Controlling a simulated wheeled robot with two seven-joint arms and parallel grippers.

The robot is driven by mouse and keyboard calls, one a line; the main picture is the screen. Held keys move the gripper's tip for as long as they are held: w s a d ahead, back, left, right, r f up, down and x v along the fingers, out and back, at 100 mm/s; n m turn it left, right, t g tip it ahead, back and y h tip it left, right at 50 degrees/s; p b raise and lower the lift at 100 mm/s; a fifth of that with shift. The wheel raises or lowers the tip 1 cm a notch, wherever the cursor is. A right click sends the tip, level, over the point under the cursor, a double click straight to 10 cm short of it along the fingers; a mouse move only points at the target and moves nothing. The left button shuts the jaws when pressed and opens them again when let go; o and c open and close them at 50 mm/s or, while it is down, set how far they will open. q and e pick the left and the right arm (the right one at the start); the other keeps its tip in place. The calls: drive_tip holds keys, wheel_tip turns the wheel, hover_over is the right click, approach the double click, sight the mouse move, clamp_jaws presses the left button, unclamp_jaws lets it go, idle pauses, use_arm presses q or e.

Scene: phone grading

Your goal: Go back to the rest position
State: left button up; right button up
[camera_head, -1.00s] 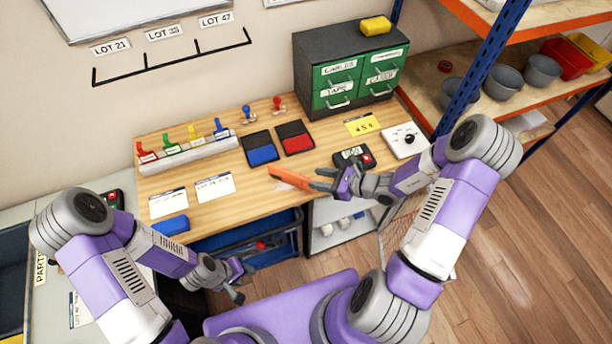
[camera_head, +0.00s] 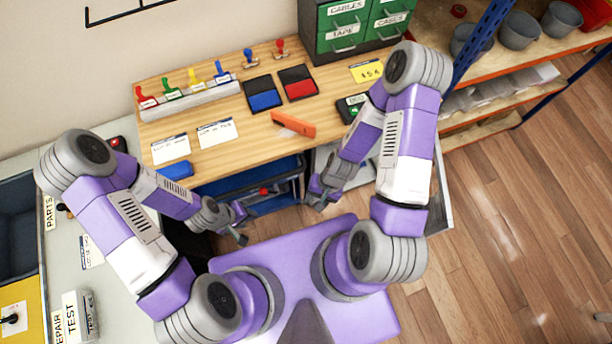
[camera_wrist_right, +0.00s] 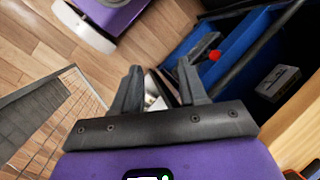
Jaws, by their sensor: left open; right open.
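My left gripper (camera_head: 238,222) hangs open and empty in front of the wooden bench's front edge, beside the blue drawer. My right gripper (camera_head: 316,196) is also in front of the bench, right of the drawer, pointing down. Its two fingers stand apart with nothing between them in the right wrist view (camera_wrist_right: 160,90).
The wooden bench (camera_head: 230,155) holds coloured stamps, a blue pad (camera_head: 262,93), a red pad (camera_head: 298,83) and label cards (camera_head: 217,133). A blue drawer (camera_head: 262,192) with a red object sits below the edge. A shelf rack stands right; open floor (camera_head: 520,230) lies right.

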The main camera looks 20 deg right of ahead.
drive_tip(key=a+n, duration=0.1)
drive_tip(key=n, duration=0.1)
drive_tip(key=w+a+n+t, duration=0.1)
drive_tip(key=shift+w+a+f+n+t, duration=0.1)
drive_tip(key=shift+a+f+n+t, duration=0.1)
drive_tip(key=shift+a+n+t, duration=0.15)
drive_tip(key=shift+f, duration=0.1)
wheel_tip(320, 180, down, 13)
drive_tip(key=b, duration=1.2)
drive_tip(key=shift+b, duration=0.4)
drive_tip(key=shift+r, duration=0.25)
drive_tip(key=shift+a, duration=0.2)
